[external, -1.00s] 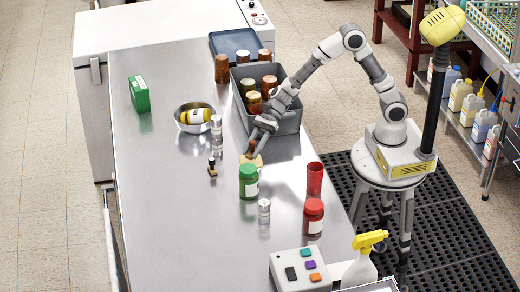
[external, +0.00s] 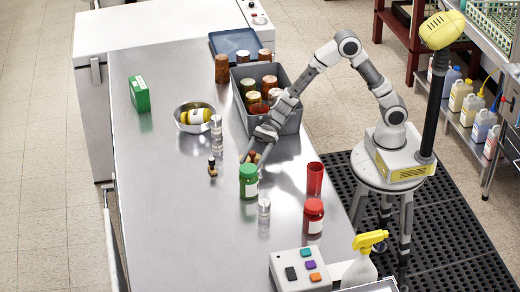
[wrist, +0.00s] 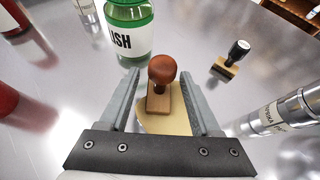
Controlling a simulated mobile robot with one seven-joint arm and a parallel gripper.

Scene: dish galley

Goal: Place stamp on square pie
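A stamp with a round brown knob (wrist: 162,69) on a small wooden block stands between my fingers, and its knob shows in the external view (external: 253,157). A flat tan piece with a rounded edge (wrist: 178,122) lies under or just behind the block. I cannot tell whether it is the square pie. My gripper (wrist: 165,95) is open, low over the table, with one finger on each side of the stamp and visible gaps to it. A second stamp with a black handle (wrist: 229,60) stands apart to the right; the external view shows it left of my gripper (external: 212,167).
A green-lidded jar (external: 248,182) stands close beyond the stamp. A metal-and-clear shaker (external: 264,212), a red jar (external: 313,217) and a red cup (external: 315,178) stand nearby. A grey bin of jars (external: 290,122) is behind my gripper. The table's left side is mostly clear.

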